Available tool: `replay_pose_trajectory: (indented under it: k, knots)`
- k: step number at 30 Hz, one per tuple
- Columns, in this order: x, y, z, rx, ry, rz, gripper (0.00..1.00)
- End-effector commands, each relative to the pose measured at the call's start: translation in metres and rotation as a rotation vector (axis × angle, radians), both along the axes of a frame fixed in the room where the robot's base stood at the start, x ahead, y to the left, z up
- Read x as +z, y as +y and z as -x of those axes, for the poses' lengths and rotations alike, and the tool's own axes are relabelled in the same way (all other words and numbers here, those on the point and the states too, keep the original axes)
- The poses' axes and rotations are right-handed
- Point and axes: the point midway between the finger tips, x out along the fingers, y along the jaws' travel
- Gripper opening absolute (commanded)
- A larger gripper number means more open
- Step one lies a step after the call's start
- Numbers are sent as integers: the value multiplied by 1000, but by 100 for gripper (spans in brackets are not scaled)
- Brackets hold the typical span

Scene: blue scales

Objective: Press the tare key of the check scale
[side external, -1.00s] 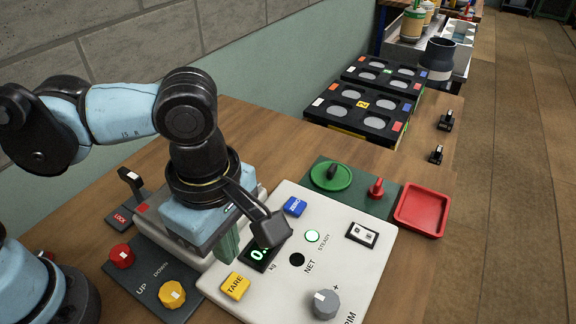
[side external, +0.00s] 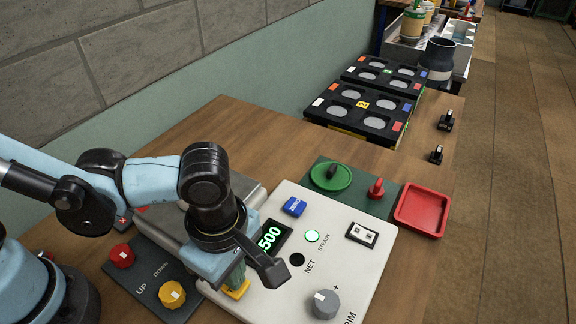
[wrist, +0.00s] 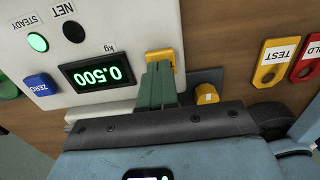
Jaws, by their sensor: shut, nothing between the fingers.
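The check scale's pale panel (side external: 268,282) faces up, with a lit display (side external: 271,238) that reads 0.500 kg in the wrist view (wrist: 98,75). The yellow tare key (side external: 238,292) is partly hidden by my gripper (side external: 236,278). In the wrist view the key (wrist: 160,57) shows just beyond the tips of my gripper (wrist: 159,68). The green fingers are shut with nothing between them. The tips are at the key; I cannot tell whether they touch it.
A blue ZERO key (side external: 294,207), a lit green STEADY lamp (side external: 312,236), a dark NET lamp (side external: 297,260) and a grey knob (side external: 321,304) share the panel. A yellow button (side external: 172,294) and red button (side external: 121,256) stand left. A red tray (side external: 422,210) lies right.

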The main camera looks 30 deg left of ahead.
Motion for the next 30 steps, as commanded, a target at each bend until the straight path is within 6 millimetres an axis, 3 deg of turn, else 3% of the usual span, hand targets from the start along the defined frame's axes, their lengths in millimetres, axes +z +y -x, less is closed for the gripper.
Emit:
replay_pose_trajectory:
  k: [15, 25, 30]
  knots:
    - [-19, -1, -1, 0, -3, 3, 0]
    - [-17, -1, -1, 0, -5, 4, 0]
    - [-6, -1, -1, 0, -5, 4, 0]
